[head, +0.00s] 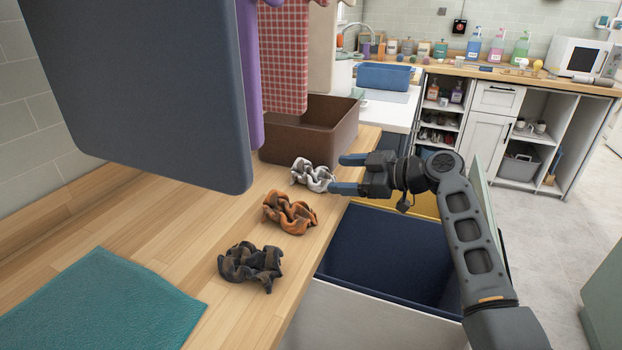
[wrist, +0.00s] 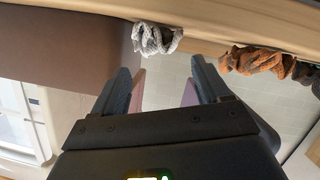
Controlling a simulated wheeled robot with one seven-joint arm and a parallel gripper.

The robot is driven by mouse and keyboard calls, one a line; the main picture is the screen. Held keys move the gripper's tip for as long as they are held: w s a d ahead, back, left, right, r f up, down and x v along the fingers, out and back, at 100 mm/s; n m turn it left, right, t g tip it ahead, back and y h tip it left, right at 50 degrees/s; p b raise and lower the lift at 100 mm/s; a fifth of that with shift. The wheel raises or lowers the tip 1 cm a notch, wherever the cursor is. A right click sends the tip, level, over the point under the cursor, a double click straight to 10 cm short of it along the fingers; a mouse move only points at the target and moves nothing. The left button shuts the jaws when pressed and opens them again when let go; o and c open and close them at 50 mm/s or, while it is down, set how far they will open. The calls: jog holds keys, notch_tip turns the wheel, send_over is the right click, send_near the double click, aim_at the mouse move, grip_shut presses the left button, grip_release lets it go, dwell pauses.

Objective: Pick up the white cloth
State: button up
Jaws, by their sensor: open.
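The white cloth (head: 312,175) is a crumpled grey-white bundle on the wooden counter, near its front edge. It also shows at the top of the wrist view (wrist: 156,38), ahead of the fingers and a little left of centre. My gripper (head: 345,174) is open and empty, its two fingers pointing left, just right of the cloth in the head view. In the wrist view my gripper (wrist: 165,82) has a clear gap between its fingers, and the cloth is not between them.
An orange-brown cloth (head: 290,213) and a dark cloth (head: 250,266) lie nearer on the counter. A brown box (head: 290,142) stands behind the white cloth. Hanging towels (head: 284,60) and a large dark panel (head: 150,90) overhang the counter. A dark blue bin (head: 380,255) is below.

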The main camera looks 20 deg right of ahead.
aim_at(322, 174)
jog(key=p+x, duration=0.1)
jog(key=x, duration=0.5)
jog(key=shift+w+a, duration=0.15)
jog(key=shift+w, duration=0.1)
jog(key=c, duration=0.6)
